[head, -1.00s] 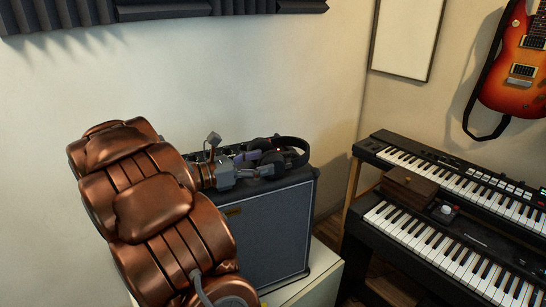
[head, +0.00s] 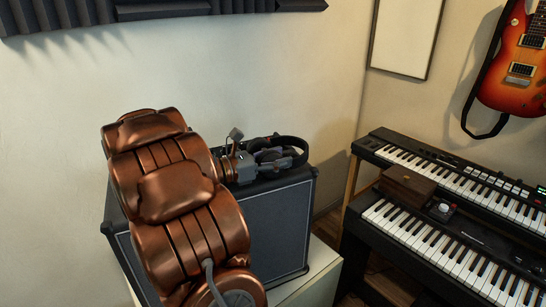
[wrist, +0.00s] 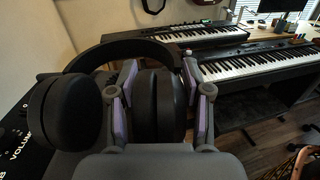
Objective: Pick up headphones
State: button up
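The black headphones (head: 295,142) lie on top of a dark speaker amplifier (head: 265,235). They also show in the wrist view, where the headband (wrist: 118,46) arches behind one ear cup (wrist: 158,105) and the other ear cup (wrist: 62,112) sits to the left. My gripper (head: 272,160) reaches in from the left, low over the amplifier's top. In the wrist view its two fingers with purple pads (wrist: 160,112) stand on either side of the right ear cup. The fingers are apart, with narrow gaps seen beside the cup. Firm contact cannot be made out.
The amplifier stands on a pale cabinet (head: 318,268) against the wall. Two keyboards (head: 440,235) on a stand are to the right, with a small wooden box (head: 408,185) on them. An electric guitar (head: 520,70) hangs on the right wall.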

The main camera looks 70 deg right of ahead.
grip_shut()
jog(key=shift+r, duration=0.1)
